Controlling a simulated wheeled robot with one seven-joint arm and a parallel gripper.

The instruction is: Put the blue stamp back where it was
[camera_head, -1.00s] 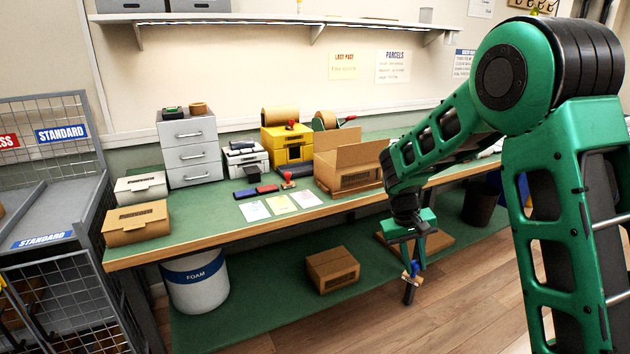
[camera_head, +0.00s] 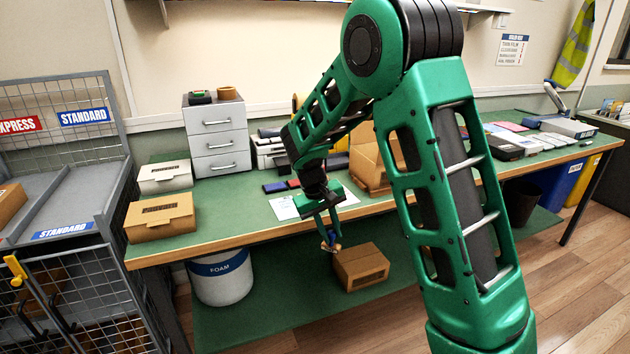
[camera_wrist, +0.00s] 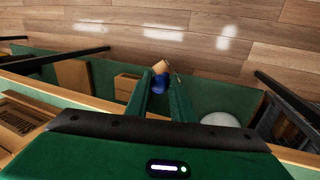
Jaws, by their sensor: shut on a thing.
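My gripper (camera_head: 327,232) is shut on the blue stamp (camera_head: 330,242) and hangs in front of the table's front edge in the head view. In the wrist view the stamp (camera_wrist: 160,84) sits between the two fingertips, its blue part towards me and a tan end beyond. A dark blue ink pad (camera_head: 273,187) and a red ink pad (camera_head: 293,183) lie on the green table (camera_head: 235,210). A pale card (camera_head: 284,208) lies in front of them. My arm hides the table just right of the pads.
An open cardboard box (camera_head: 370,160) stands behind my arm. A grey drawer unit (camera_head: 215,140) and two closed boxes, white (camera_head: 164,177) and brown (camera_head: 160,216), stand at the left. A foam bin (camera_head: 220,278) and a carton (camera_head: 361,267) sit below the table.

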